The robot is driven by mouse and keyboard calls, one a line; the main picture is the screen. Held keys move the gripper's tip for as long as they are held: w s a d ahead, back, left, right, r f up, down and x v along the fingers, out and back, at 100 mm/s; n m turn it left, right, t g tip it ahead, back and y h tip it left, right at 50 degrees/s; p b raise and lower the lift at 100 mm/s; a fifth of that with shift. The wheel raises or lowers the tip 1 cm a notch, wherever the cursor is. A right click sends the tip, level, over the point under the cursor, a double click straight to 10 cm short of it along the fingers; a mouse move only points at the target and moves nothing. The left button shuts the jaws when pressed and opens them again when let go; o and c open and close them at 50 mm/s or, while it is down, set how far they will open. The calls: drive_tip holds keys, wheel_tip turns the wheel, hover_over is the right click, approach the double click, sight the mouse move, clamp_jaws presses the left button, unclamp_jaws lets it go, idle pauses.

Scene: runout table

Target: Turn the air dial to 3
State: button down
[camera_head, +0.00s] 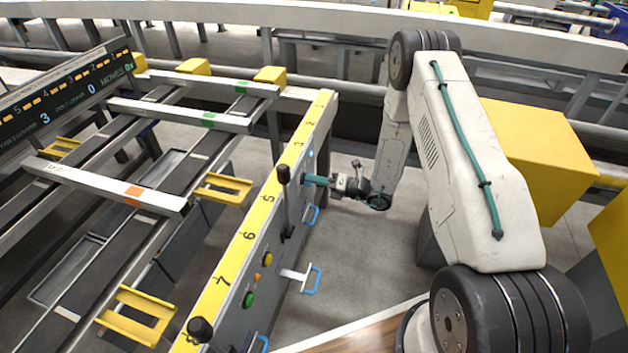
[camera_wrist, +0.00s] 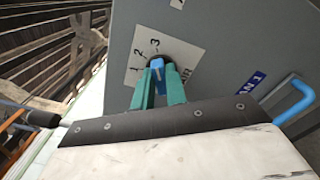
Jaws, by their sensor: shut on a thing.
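The plate carries the figures 1, 2 and 3 to the left of and above the knob, and partly hidden lettering at the right. My gripper (camera_wrist: 159,82) has its teal fingers shut on the dial, with a light blue bar between the tips. Which figure the dial points at is hard to tell. In the head view, my gripper (camera_head: 313,180) reaches the right face of the panel, and the dial is hidden there.
The grey panel (camera_head: 276,237) has a yellow numbered top edge, black levers, and green and yellow buttons. Blue handles (camera_head: 311,280) stick out of its right face below my gripper; one (camera_wrist: 293,103) shows in the wrist view. Conveyor rails lie left; yellow blocks (camera_head: 535,150) stand right.

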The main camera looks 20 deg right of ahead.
drive_tip(key=shift+w+d+r+m, duration=0.1)
drive_tip(key=shift+w+d+m, duration=0.1)
drive_tip(key=shift+m, duration=0.1)
drive_tip(key=c, duration=1.4)
unclamp_jaws()
drive_tip(key=shift+c, duration=0.2)
drive_tip(key=shift+a, duration=0.1)
drive_tip(key=shift+s, duration=0.1)
drive_tip(key=v, duration=0.7)
drive_tip(key=shift+d, duration=0.3)
drive_tip(key=shift+s, duration=0.15)
